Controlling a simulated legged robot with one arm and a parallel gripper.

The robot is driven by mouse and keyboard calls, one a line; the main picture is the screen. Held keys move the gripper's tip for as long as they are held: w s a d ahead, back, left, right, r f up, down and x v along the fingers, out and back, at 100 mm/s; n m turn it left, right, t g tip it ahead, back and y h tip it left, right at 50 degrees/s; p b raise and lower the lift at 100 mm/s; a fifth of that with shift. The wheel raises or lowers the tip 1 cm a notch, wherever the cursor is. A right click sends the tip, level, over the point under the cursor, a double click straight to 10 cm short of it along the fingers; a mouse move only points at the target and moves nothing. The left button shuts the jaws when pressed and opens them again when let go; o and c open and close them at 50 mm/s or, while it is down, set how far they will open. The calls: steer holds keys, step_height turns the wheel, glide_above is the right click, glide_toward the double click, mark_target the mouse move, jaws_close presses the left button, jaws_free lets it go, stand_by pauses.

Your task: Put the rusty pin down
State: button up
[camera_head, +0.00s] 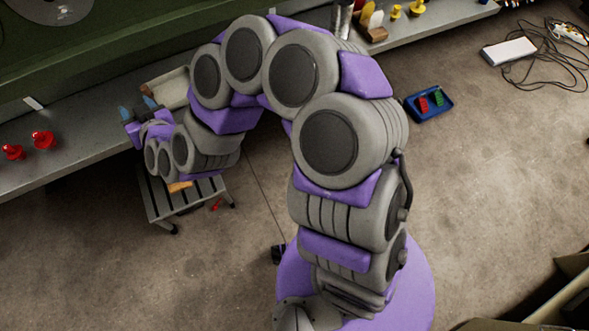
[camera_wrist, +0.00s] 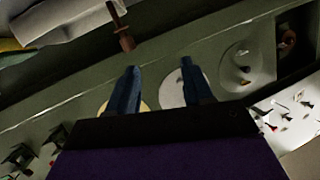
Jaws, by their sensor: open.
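My gripper (camera_wrist: 159,66) shows in the wrist view as two blue fingers set well apart, open, with nothing between them. In the head view my gripper (camera_head: 137,107) is at the left, above the grey bench. A reddish-brown, pin-like piece (camera_wrist: 123,30) shows at the top of the wrist view. It looks like the rusty pin, and it is beyond the fingertips, a little left of the gap and apart from them. I cannot tell how it is supported. In the head view I cannot make it out; my arm may hide it.
The grey bench (camera_head: 75,165) carries red knob-like pieces (camera_head: 42,140). A small stool (camera_head: 175,200) stands below my gripper. A blue tray (camera_head: 430,103) lies on the floor, with cables (camera_head: 545,70) at the upper right. Round discs (camera_wrist: 248,67) lie on the surface in the wrist view.

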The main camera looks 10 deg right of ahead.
steer(key=s+d+r+g+h, duration=0.15)
steer(key=s+d+g, duration=0.3)
steer(key=d, duration=0.45)
steer(key=s+d+r+g+h, duration=0.1)
steer(key=s+d+g+h, duration=0.15)
steer(key=s+d, duration=0.55)
steer(key=s+d+r+g+h, duration=0.1)
steer(key=s+d+g, duration=0.25)
steer(key=d, duration=0.75)
steer(key=s+d+r+m+g+h, duration=0.2)
steer(key=s+d+m+g, duration=0.1)
steer(key=s+d, duration=0.9)
steer(key=shift+s+d+r+m+g+h, duration=0.2)
steer(key=shift+s+d+m+g+h, duration=0.15)
steer(key=shift+s+g, duration=0.6)
